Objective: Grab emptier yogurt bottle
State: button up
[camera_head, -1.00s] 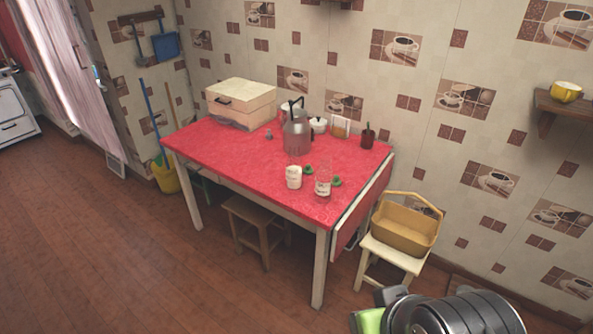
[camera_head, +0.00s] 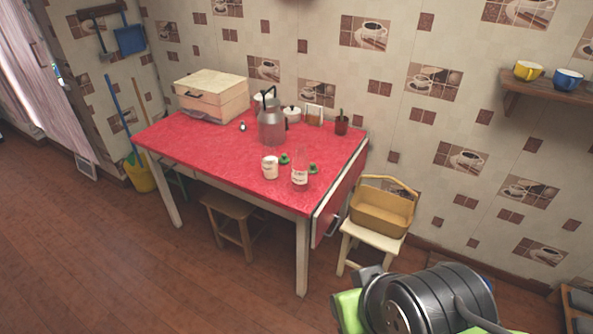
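Two yogurt bottles stand upright on the red-topped table (camera_head: 215,150), near its front right part. The left bottle (camera_head: 270,168) looks white nearly to its top. The right bottle (camera_head: 300,178) is clear glass above, with white only low down, so it looks emptier. Two small green things, possibly caps, lie by them: one (camera_head: 284,159) between and behind the bottles, one (camera_head: 313,168) right of the right bottle. Part of my black and green arm shows at the bottom right, well apart from the table. My gripper's fingers do not show.
A metal can (camera_head: 271,125) stands behind the bottles; a wooden box (camera_head: 212,98) is at the back left. A stool with a yellow basket (camera_head: 381,212) stands right of the table, another stool (camera_head: 229,208) under it. The floor in front (camera_head: 120,260) is clear.

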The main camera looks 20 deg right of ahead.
aim_at(300, 163)
jog(key=i+l+u, duration=0.95)
jog(key=l+u, duration=0.15)
jog(key=i+l+u, duration=0.2)
jog(key=l+u, duration=0.15)
jog(key=l, duration=0.2)
